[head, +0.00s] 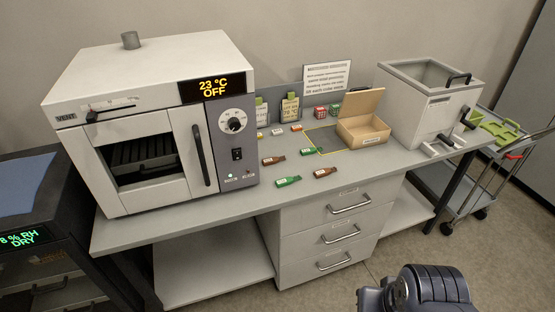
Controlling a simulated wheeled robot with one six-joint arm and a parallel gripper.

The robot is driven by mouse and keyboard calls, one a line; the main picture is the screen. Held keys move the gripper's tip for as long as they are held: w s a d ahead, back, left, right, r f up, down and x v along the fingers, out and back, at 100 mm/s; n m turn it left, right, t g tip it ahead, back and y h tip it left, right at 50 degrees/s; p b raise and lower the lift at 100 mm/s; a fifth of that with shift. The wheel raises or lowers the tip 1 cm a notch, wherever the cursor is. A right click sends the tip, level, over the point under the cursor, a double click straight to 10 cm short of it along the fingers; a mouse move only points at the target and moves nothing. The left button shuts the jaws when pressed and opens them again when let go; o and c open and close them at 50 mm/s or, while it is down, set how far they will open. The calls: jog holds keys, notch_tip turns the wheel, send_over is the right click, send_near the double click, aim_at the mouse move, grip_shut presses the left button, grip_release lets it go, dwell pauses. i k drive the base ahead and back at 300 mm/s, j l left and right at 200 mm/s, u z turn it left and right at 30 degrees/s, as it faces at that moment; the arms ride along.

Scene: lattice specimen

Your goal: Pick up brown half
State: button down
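Two brown bottle-shaped pieces lie flat on the grey bench top: one brown half (273,160) near the oven's right side, the other (324,172) nearer the front edge. Each has a pale label, too small to read. A green piece (288,181) of like shape lies at the front edge, and another green piece (307,152) lies farther back. I cannot tell which brown piece the task means. Part of my arm shows at the bottom right, well in front of the bench. My gripper's fingers are not in view.
A white oven (150,125) reading 23 °C OFF stands left on the bench (240,195). A grey tank (428,105) stands right. The floor in front is clear.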

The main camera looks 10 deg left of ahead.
aim_at(272, 161)
jog(key=i+u, duration=0.3)
jog(key=i, duration=0.45)
jog(key=i+l+u, duration=0.25)
jog(key=i, duration=0.45)
jog(key=j, duration=0.1)
